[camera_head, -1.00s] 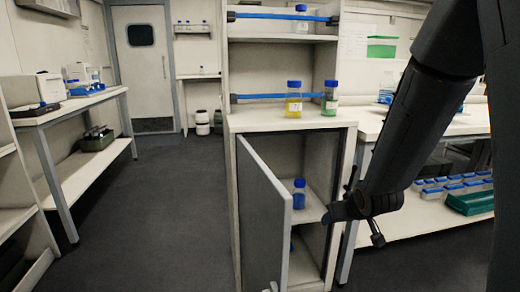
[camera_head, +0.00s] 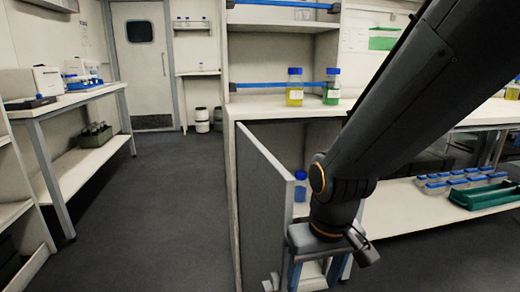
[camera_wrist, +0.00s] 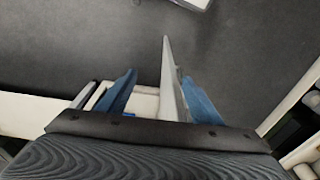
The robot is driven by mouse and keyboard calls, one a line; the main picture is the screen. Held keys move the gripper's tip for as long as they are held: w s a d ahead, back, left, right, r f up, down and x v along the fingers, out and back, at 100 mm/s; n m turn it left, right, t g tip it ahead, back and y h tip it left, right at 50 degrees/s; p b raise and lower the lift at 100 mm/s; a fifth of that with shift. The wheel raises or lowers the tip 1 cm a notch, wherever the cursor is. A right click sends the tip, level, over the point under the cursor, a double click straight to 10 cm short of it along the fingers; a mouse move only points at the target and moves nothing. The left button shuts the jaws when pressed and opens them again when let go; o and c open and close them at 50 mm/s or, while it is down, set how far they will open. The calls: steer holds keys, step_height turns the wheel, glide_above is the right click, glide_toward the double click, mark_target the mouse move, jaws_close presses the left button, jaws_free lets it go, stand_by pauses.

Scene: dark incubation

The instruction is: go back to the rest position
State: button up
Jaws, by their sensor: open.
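My gripper (camera_head: 314,275) hangs pointing down in front of the low cabinet, its blue fingers apart and empty. In the wrist view my gripper (camera_wrist: 160,92) shows its two blue fingers spread. The open grey cabinet door (camera_head: 262,205) stands just left of it. The door's top edge (camera_wrist: 168,75) appears between the fingers in the wrist view; I cannot tell whether it touches them. A blue-capped blue bottle (camera_head: 300,187) stands on the cabinet's inner shelf, partly hidden behind the door and my arm.
A yellow bottle (camera_head: 294,87) and a green bottle (camera_head: 332,87) stand on the cabinet top. A bench shelf (camera_head: 410,212) with several blue-lidded boxes and a green tray (camera_head: 485,195) lies to the right. The dark floor (camera_head: 170,200) on the left is clear.

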steer(key=s+a+f+n+g+b, duration=0.1)
steer(key=s+a+f+n+b, duration=0.2)
steer(key=s+a+b, duration=0.3)
steer(key=d+r+m+p, duration=0.2)
steer(key=d+r+p, duration=0.5)
steer(key=r+p, duration=0.3)
steer(key=d+r+m+p, duration=0.3)
steer(key=d+r+p, duration=0.4)
steer(key=p, duration=0.9)
step_height(320, 180, up, 3)
steer(key=shift+s+d+m+h, duration=0.3)
steer(key=shift+s, duration=0.05)
